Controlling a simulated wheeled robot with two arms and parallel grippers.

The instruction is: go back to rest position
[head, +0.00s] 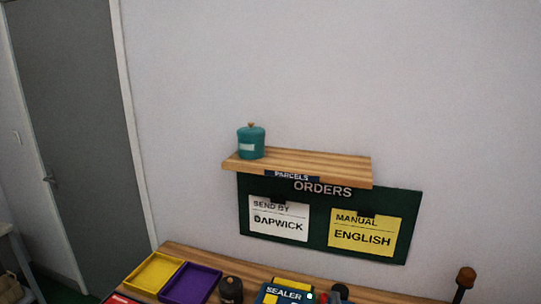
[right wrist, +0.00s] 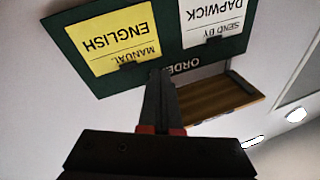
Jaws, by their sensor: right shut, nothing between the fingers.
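My right gripper (right wrist: 160,75) shows in the right wrist view as two dark fingers with red parts at their base. The fingers are together with nothing between them, and they point toward the dark green orders board (head: 317,220). How far the fingertips are from the board I cannot tell. In the head view, small red and dark parts show at the bottom edge beside the sealer; I cannot tell for certain whether they are my right gripper. My left gripper is not in view.
A wooden shelf (head: 300,163) above the board holds a teal canister (head: 251,142). The board carries a white card (head: 278,220) and a yellow card (head: 364,232). Below are a yellow tray (head: 153,272), a purple tray (head: 190,283), a dark jar (head: 231,289) and a sealer (head: 285,293).

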